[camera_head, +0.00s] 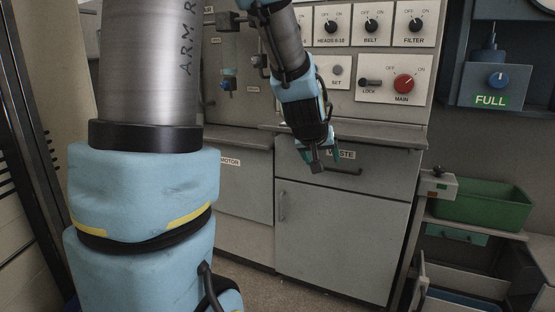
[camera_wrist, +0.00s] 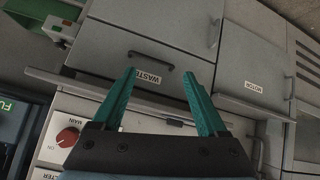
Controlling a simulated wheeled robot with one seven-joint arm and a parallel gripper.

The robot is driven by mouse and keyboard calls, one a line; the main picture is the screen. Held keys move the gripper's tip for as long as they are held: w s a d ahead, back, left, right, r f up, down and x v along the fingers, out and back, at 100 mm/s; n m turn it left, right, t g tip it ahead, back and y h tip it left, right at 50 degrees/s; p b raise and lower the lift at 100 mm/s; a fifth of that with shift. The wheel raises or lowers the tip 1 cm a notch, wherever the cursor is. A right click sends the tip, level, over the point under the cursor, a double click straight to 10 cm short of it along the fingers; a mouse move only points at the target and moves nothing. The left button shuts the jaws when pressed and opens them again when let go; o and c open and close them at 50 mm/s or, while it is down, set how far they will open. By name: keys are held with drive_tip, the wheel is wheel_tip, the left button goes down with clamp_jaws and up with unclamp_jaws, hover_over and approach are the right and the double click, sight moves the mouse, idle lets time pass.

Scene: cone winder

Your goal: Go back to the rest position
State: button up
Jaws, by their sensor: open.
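My gripper (camera_head: 318,160) hangs in front of the grey drawer labelled WASTE (camera_head: 375,160), below the control panel. In the wrist view my gripper (camera_wrist: 160,85) shows two green fingers spread apart with nothing between them. The WASTE drawer (camera_wrist: 115,50) and its dark handle lie beyond the fingertips in that view. The drawer looks shut. I cannot tell the exact gap between the fingers and the drawer front.
The panel carries knobs, a lock slider and a red MAIN knob (camera_head: 404,84). A ledge (camera_head: 380,134) juts out above the drawer. A green bin (camera_head: 482,208) stands on a shelf at right. A MOTOR cover (camera_head: 243,180) is left of the drawer. Some floor shows below.

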drive_tip(key=s+a+f+g+y, duration=0.2)
drive_tip(key=s+a+f+g, duration=0.25)
drive_tip(key=s+a, duration=0.4)
drive_tip(key=s+a+f+g+y, duration=0.1)
drive_tip(key=s+a+f+g, duration=0.2)
drive_tip(key=s+a+f, duration=0.55)
wheel_tip(320, 180, up, 18)
drive_tip(key=w+p, duration=0.1)
drive_tip(key=p, duration=1.3)
drive_tip(key=shift+w+a+f+n+p, duration=0.2)
drive_tip(key=shift+a+n+p, duration=0.1)
drive_tip(key=shift+a+p, duration=0.1)
drive_tip(key=shift+t, duration=0.25)
